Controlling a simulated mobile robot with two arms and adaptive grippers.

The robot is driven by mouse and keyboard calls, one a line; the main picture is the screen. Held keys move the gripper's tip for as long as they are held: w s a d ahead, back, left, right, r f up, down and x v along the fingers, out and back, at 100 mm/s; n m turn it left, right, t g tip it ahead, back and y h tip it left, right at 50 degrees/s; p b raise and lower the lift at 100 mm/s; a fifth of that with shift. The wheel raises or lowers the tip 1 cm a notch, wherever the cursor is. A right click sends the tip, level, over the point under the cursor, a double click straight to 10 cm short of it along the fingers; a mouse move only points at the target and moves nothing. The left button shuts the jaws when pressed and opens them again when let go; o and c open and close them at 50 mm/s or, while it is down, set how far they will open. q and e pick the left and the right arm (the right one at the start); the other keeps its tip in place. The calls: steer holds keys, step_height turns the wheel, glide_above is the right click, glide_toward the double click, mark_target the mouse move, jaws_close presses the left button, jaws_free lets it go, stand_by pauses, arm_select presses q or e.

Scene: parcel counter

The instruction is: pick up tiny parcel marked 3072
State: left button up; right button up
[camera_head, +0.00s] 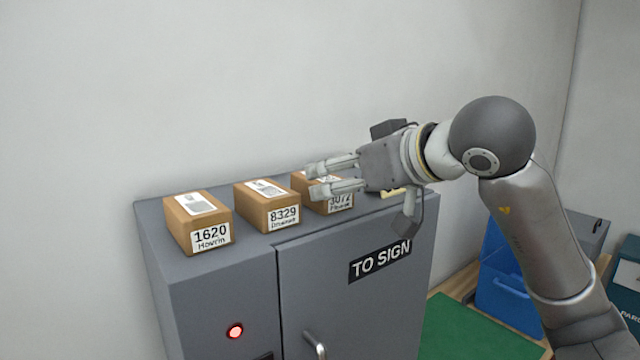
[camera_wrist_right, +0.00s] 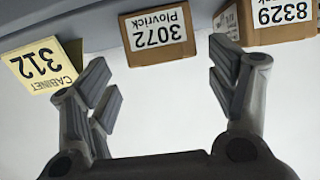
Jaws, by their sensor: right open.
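The tiny parcel marked 3072 (camera_head: 341,203) is a brown box on top of the grey cabinet, last in a row of three. In the head view my right gripper (camera_head: 333,176) hides part of it. In the right wrist view the parcel (camera_wrist_right: 158,35) shows upside down, its white label reading 3072 Plovrick. My right gripper (camera_wrist_right: 165,85) is open and empty, with its fingers to either side of the parcel in that view. I see a gap between the fingertips and the parcel there. My left gripper is not in view.
Parcels marked 1620 (camera_head: 190,238) and 8329 (camera_head: 262,215) stand to the left on the grey cabinet (camera_head: 250,262). A pale card reading Cabinet 312 (camera_wrist_right: 40,65) is near parcel 3072. A blue bin (camera_head: 505,290) and a green mat (camera_head: 465,335) lie lower right.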

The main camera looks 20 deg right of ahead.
mark_target(324, 178)
steer(key=shift+w+a+f, duration=0.15)
steer(key=shift+w+a, duration=0.05)
steer(key=shift+w, duration=0.3)
steer(key=p+x, duration=0.3)
steer(key=shift+w+a, duration=0.3)
steer(key=shift+w, duration=0.05)
steer(key=shift+w+a+f, duration=0.1)
steer(key=shift+w+f, duration=0.2)
steer(key=shift+w, duration=0.1)
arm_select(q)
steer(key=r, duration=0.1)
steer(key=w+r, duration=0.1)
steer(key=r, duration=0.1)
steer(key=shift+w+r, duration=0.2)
arm_select(e)
steer(key=shift+s, duration=0.1)
steer(key=c, duration=0.4)
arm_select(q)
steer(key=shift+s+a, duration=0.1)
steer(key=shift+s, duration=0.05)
arm_select(e)
steer(key=c, duration=0.8)
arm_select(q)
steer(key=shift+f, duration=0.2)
arm_select(e)
steer(key=shift+r, duration=0.25)
